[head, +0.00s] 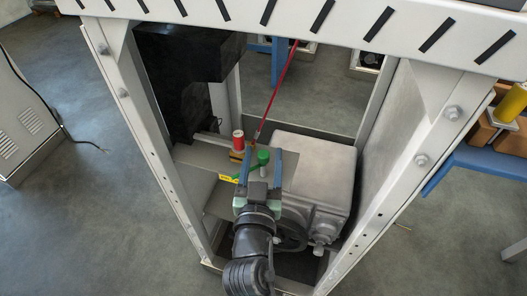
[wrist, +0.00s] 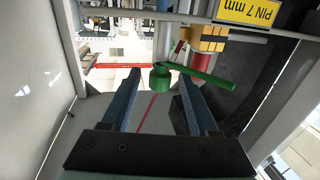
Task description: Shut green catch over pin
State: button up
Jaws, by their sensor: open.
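The green catch (head: 262,157) has a round knob and a flat arm. In the wrist view its knob (wrist: 160,82) shows between my fingertips, and its arm reaches right, past the right finger, in front of a red cylinder (wrist: 203,62). My gripper (head: 260,162) is open, its two blue fingers on either side of the knob; I cannot tell whether they touch it. The red cylinder (head: 238,140) stands upright left of the catch, by a brass-coloured block (wrist: 207,37). A yellow label (wrist: 246,12) reads "PIN 7 mm". I cannot clearly make out the pin.
A grey housing (head: 318,180) stands close on the right of my gripper. White frame posts (head: 118,95) bound both sides, with a slotted beam (head: 300,22) above. A thin red rod or cord (head: 278,85) slants down near the catch. A black block (head: 185,90) is behind left.

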jog(key=shift+w, duration=0.45)
grip_shut()
dwell(1.2)
